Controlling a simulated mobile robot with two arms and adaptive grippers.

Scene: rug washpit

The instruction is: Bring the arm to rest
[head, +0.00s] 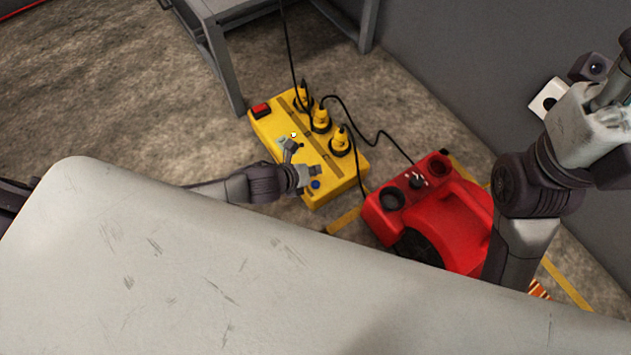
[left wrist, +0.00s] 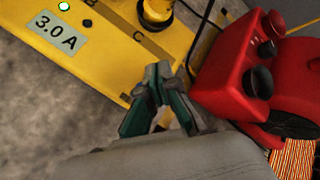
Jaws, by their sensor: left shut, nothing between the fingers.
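My left arm reaches in from the left in the head view. Its gripper (head: 303,157) is over the near side of the yellow power box (head: 272,130). In the left wrist view the fingers of this gripper (left wrist: 160,75) come together at the tips with nothing held. They appear in front of the box edge (left wrist: 110,70); whether they touch it cannot be told.
The box has a red switch (head: 261,110), a lit green lamp (left wrist: 64,6), a "3.0 A" display (left wrist: 58,34) and several yellow plugs with black cables. A red machine (head: 455,225) stands to its right. A grey metal table (head: 215,50) stands behind. Open floor lies left.

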